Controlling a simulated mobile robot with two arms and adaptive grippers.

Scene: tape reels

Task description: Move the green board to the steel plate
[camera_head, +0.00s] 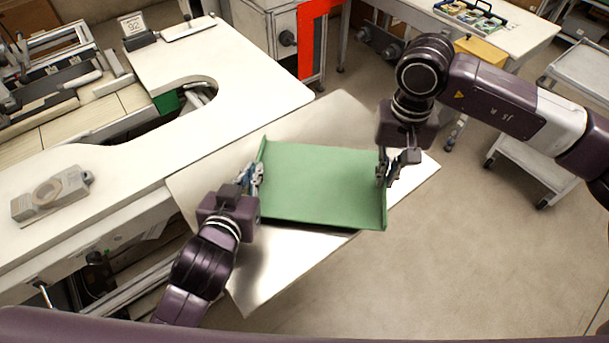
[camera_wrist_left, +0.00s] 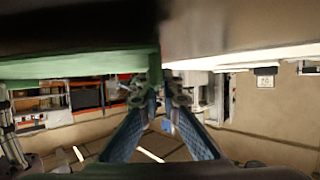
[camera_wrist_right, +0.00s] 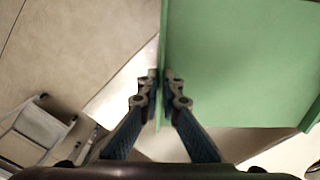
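The green board (camera_head: 322,182) is a flat tray with raised rims at its left and right ends. It lies level over the shiny steel plate (camera_head: 275,274), whose corners stick out around it. A dark shadow shows along its front edge; I cannot tell whether it touches the plate. My left gripper (camera_head: 257,176) is shut on the left rim, and the board's green edge (camera_wrist_left: 80,66) shows in the left wrist view. My right gripper (camera_head: 384,170) is shut on the right rim. In the right wrist view its fingertips (camera_wrist_right: 160,88) stand on both sides of that rim.
A white worktop (camera_head: 200,60) with a curved cutout lies at left, carrying a grey device (camera_head: 50,193). A grey cart (camera_head: 545,160) stands at right, and a white table (camera_head: 500,30) at the back right. The floor at the lower right is clear.

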